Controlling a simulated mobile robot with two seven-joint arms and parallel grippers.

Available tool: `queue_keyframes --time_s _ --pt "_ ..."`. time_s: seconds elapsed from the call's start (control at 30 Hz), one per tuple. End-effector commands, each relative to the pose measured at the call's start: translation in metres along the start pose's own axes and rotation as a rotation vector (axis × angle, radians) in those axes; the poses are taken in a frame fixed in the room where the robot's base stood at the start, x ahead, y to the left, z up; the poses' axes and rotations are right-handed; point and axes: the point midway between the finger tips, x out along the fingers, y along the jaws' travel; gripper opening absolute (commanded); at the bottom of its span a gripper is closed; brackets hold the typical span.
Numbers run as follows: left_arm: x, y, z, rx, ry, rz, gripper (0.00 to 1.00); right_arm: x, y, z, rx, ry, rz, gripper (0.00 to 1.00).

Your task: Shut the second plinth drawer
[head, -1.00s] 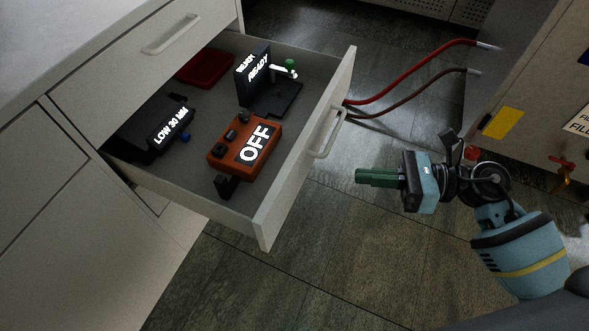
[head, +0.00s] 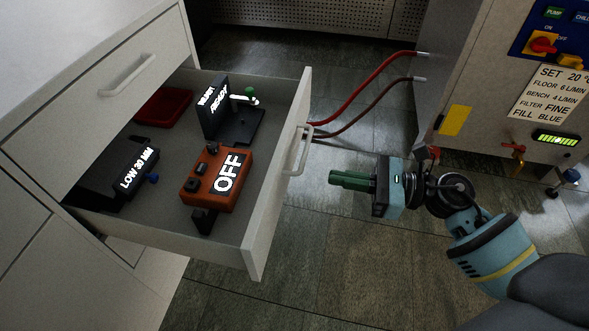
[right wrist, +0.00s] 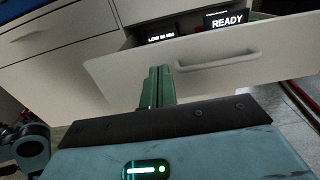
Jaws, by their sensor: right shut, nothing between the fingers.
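The open drawer (head: 270,215) is pulled out from the white cabinet below another drawer that is shut. Its front panel with a bar handle (head: 297,150) faces right in the head view. The same drawer front (right wrist: 245,72) and handle (right wrist: 217,60) show in the right wrist view. My right gripper (head: 333,179) has green fingers closed together with nothing between them. It is to the right of the drawer front and apart from it in the head view. In the right wrist view its fingertips (right wrist: 160,72) point toward the front, left of the handle. My left gripper is not in view.
In the drawer are an orange box reading OFF (head: 215,178), a black LOW 30 MM device (head: 135,170), a READY display (head: 215,105) and a red tray (head: 163,107). Red hoses (head: 365,90) run behind to a machine (head: 480,110) at right. The floor between is clear.

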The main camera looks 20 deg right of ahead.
Motion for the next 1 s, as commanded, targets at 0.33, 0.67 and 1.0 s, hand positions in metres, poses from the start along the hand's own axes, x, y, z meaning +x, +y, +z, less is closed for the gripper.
queue_keyframes --time_s 0.33,0.67,1.0 --pt "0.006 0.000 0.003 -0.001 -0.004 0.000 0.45 0.065 0.000 0.000 0.000 -0.003 0.001 0.00" --pt "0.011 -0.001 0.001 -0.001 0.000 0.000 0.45 0.092 0.000 0.000 0.001 0.000 0.000 0.00" --pt "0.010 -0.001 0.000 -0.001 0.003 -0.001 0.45 0.094 0.000 0.000 0.001 0.000 0.000 0.00"
